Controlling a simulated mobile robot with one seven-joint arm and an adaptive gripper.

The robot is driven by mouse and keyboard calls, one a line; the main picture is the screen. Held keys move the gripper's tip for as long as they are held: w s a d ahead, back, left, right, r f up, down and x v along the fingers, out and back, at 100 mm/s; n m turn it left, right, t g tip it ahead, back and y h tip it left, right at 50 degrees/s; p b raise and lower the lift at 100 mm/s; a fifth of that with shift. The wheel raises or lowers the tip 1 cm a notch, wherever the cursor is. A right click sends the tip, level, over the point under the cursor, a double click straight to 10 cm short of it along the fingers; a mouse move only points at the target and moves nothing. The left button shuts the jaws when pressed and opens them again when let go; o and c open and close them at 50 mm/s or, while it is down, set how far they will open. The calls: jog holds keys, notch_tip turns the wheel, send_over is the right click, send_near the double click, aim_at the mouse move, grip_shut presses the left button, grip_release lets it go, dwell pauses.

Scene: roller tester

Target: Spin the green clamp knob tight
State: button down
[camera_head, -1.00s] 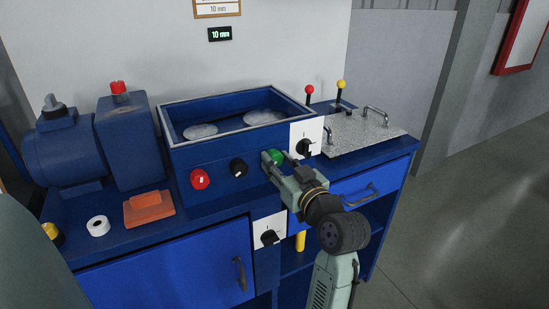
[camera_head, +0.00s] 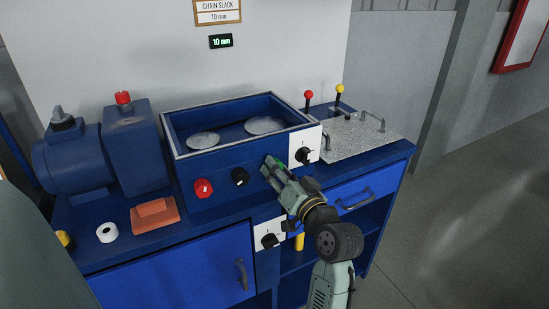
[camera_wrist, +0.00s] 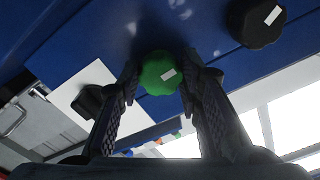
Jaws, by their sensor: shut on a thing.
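The green clamp knob (camera_wrist: 159,74) sits on the blue front panel of the tester, with a white mark on its face. In the wrist view my gripper (camera_wrist: 159,82) has one finger on each side of the knob and is shut on it. In the head view my gripper (camera_head: 274,168) reaches the right part of the panel and hides most of the knob. The black knob (camera_head: 240,177) and red knob (camera_head: 203,188) are to its left; the black one also shows at the wrist view's upper right (camera_wrist: 257,22).
A white plate with a black switch (camera_head: 303,155) is close to the right of my gripper. Another switch (camera_head: 269,240) is below. An orange block (camera_head: 155,216) and a white roll (camera_head: 107,232) lie on the bench at left.

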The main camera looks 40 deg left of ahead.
jog(key=shift+m+p, duration=0.45)
jog(key=shift+m, duration=0.45)
jog(key=shift+r+m+p, duration=0.15)
jog(key=shift+m+p, duration=0.45)
jog(key=shift+p, duration=0.3)
jog(key=shift+m+p, duration=0.35)
jog(key=shift+m, duration=0.25)
jog(key=shift+f+m, duration=0.25)
jog(key=shift+m, duration=0.35)
jog(key=m, duration=0.4)
jog(key=shift+m, duration=0.3)
